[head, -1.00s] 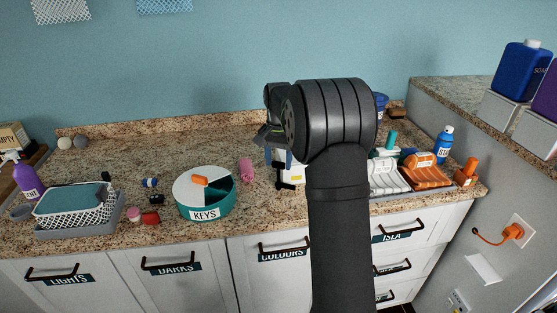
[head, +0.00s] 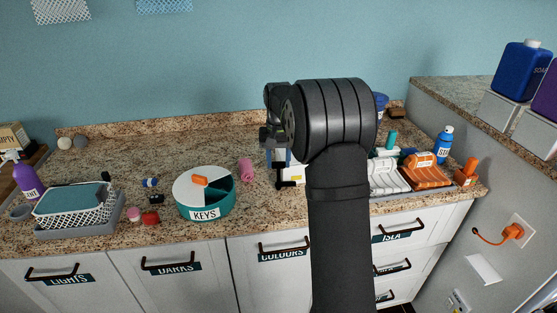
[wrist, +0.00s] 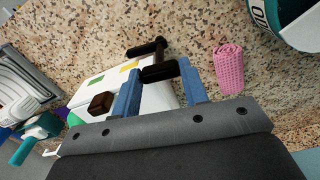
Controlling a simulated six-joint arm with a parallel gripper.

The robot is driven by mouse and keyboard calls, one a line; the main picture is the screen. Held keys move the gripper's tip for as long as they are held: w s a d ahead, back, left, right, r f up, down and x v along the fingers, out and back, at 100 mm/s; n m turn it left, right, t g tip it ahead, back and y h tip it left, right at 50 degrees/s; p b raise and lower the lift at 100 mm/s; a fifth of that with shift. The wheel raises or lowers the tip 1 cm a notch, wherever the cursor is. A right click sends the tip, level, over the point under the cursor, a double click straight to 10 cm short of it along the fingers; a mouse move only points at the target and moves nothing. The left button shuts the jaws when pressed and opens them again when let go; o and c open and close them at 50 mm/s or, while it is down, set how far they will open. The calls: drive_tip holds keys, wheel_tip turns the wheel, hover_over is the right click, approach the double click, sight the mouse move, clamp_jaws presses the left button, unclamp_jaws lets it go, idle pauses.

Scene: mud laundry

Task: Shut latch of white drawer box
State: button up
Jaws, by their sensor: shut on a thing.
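The white drawer box (head: 298,176) stands on the granite counter, mostly hidden behind my arm in the head view. In the wrist view its white body (wrist: 156,98) shows with yellow and green patches and a brown knob (wrist: 102,103). A black latch piece (head: 288,184) sits at the box's front. In the wrist view the dark latch bar (wrist: 160,71) lies between the blue fingertips of my gripper (wrist: 160,72), which is shut on it. A second dark bar joined to it reaches out over the counter. My gripper (head: 277,160) is partly hidden in the head view.
A pink rolled cloth (head: 246,171) lies left of the box, with the teal KEYS tub (head: 205,206) further left. Orange and white trays (head: 427,173) stand to the right. Some bare counter lies in front of the box.

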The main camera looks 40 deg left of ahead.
drive_tip(key=shift+n, duration=0.8)
drive_tip(key=o, duration=1)
drive_tip(key=shift+r, duration=0.1)
wheel_tip(320, 180, up, 17)
drive_tip(key=shift+r, duration=0.15)
wheel_tip(320, 180, down, 18)
drive_tip(key=shift+r, duration=0.25)
idle(0.4)
